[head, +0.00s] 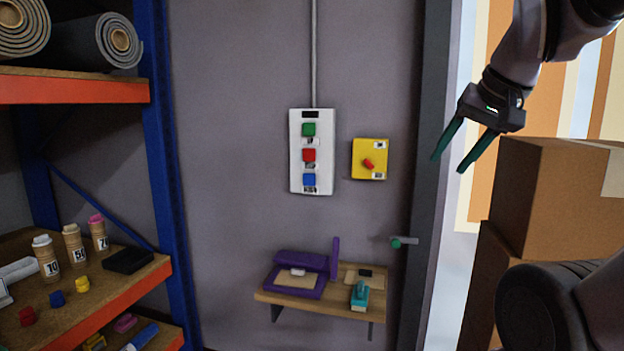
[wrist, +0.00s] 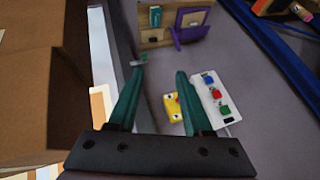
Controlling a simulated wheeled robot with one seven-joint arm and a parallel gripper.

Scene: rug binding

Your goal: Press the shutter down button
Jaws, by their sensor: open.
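A white control box (head: 297,180) hangs on the grey wall with a green button (head: 309,130) on top, a red button (head: 309,155) in the middle and a blue button (head: 309,180) at the bottom. The small labels by the buttons are too small to read, so I cannot tell which is shutter down. The white box also shows in the wrist view (wrist: 226,122), to the right of my fingers. My gripper (head: 448,165) is open and empty, to the right of the box and apart from it. Its two green fingers also show in the wrist view (wrist: 158,72).
A yellow box (head: 360,146) with a red knob hangs just right of the white box. Below is a wooden shelf (head: 265,297) with a purple press and a teal stamp. A door handle (head: 404,241) sticks out lower right. Cardboard boxes (head: 545,195) stand at right, a blue-orange rack (head: 75,90) at left.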

